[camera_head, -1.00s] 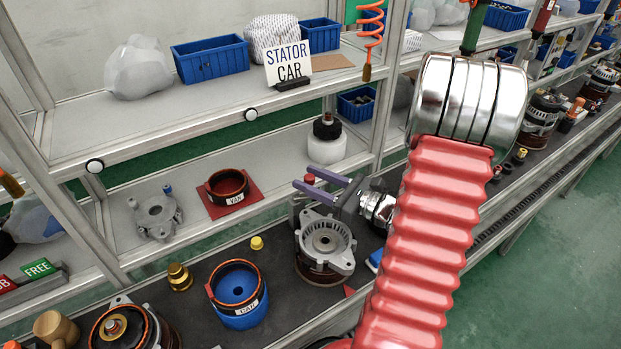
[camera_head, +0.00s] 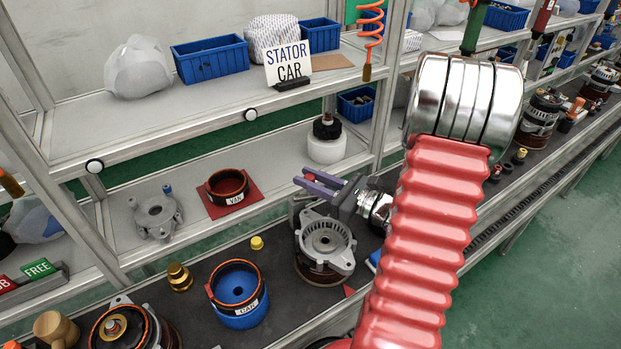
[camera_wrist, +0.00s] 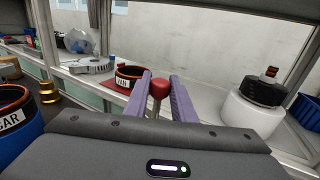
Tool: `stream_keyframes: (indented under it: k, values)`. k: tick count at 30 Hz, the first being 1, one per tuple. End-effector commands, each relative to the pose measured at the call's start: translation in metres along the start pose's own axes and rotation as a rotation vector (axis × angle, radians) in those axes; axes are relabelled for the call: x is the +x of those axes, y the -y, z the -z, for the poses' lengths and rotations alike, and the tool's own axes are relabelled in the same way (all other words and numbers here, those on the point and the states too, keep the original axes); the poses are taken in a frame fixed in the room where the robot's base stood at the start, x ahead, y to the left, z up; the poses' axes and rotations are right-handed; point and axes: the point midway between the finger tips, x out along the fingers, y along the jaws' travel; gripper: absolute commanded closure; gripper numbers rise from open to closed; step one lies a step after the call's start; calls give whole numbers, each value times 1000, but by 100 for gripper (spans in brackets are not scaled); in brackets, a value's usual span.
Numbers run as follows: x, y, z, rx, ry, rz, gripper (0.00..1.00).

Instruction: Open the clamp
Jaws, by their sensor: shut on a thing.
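The clamp's red knob (camera_wrist: 159,87) shows in the wrist view between the two purple fingers of my gripper (camera_wrist: 160,80). My gripper is shut on this knob. A grey part of the clamp (camera_head: 296,208) shows at the housing's back left. The rest of the clamp is mostly hidden behind the housing and my gripper.
A blue CAR stator holder (camera_head: 240,312) and a small yellow cap (camera_head: 257,243) stand left of the housing. A VAN stator (camera_head: 228,187) and a white jar with a black top (camera_head: 326,148) are on the shelf behind. A shelf post (camera_head: 388,95) rises behind my arm.

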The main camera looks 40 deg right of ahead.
Motion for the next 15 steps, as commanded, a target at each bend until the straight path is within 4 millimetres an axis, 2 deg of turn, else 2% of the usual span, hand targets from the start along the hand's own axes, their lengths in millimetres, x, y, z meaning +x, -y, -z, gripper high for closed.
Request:
stream_keyframes:
  k: [8, 15]
  values:
    - [2, 2, 0, 0, 3, -46, 99]
    - [6, 5, 0, -2, 5, -180, 99]
